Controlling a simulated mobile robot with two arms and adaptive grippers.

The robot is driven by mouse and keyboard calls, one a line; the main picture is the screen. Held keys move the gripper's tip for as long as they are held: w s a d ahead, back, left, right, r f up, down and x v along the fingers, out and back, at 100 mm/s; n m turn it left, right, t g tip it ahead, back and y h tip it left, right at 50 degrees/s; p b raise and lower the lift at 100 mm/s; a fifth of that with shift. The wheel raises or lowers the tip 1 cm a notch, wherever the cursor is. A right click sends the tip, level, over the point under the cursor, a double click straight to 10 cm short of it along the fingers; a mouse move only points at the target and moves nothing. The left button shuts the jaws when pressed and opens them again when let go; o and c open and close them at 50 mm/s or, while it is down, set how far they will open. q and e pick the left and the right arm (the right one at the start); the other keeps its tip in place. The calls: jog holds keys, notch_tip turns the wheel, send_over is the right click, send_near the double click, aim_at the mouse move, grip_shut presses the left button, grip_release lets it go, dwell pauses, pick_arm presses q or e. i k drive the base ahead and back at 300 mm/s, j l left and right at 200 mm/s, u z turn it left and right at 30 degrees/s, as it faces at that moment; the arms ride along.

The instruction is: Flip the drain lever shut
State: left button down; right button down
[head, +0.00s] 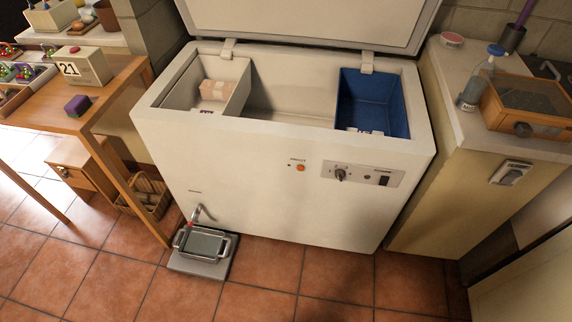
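A white chest freezer (240,180) stands in the middle of the head view with its lid (310,18) raised. Low on the left of its front is a small metal drain fitting (198,211) with a red spot beside it, which may be the drain lever (190,225). It is too small to tell which way the lever points. A grey metal tray with handles (203,245) sits on a flat base on the floor right below the fitting. Neither of my grippers is in view.
Inside the freezer are a wrapped block (214,90) and a blue bin (372,100). A wooden table (105,95) stands at the left, with a basket (150,198) under it. A counter (440,150) closes the right side. The tiled floor (330,285) in front is clear.

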aim_at(191, 223)
jog(key=u, duration=1.05)
